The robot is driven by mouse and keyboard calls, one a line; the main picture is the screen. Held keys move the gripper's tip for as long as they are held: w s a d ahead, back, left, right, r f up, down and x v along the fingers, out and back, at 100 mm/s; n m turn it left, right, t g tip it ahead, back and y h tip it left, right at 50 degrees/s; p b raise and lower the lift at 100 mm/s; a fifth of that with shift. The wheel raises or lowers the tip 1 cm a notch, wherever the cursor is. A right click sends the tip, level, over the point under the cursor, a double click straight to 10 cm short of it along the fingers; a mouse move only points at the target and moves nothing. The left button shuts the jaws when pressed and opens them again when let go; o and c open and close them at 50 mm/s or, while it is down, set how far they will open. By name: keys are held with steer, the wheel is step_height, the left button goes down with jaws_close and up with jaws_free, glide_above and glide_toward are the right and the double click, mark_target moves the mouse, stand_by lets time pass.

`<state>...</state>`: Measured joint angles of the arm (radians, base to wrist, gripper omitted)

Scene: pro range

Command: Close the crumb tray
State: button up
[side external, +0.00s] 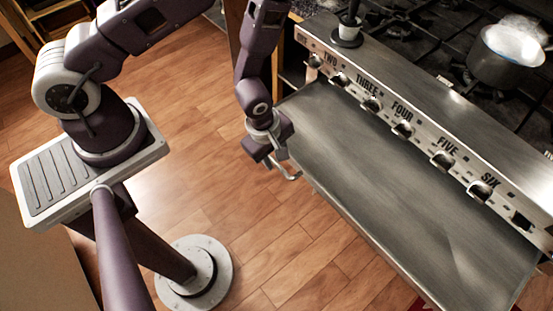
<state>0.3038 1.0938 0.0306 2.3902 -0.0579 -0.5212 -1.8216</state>
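The crumb tray (400,170) looks like the wide flat brushed-metal panel standing out from under the range's knob panel. Its long front edge runs diagonally from upper left to lower right. My gripper (289,175) hangs just outside the tray's front edge, near its upper-left end. A thin curved finger shows at its tip, beside the edge. I cannot tell whether it touches the tray. Nothing is visibly held, and the finger gap is not clear.
The knob panel (424,143) has several labelled knobs projecting above the tray. On the cooktop stand a steaming pot (500,65) at right and a small dark object (348,32) near the front edge. Open wooden floor (225,185) lies in front of the range.

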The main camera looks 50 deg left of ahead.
steer(key=shift+w+f, duration=0.15)
steer(key=shift+f, duration=0.5)
steer(key=shift+w+f, duration=0.15)
steer(key=shift+f, duration=0.5)
jaws_close()
stand_by(0.4)
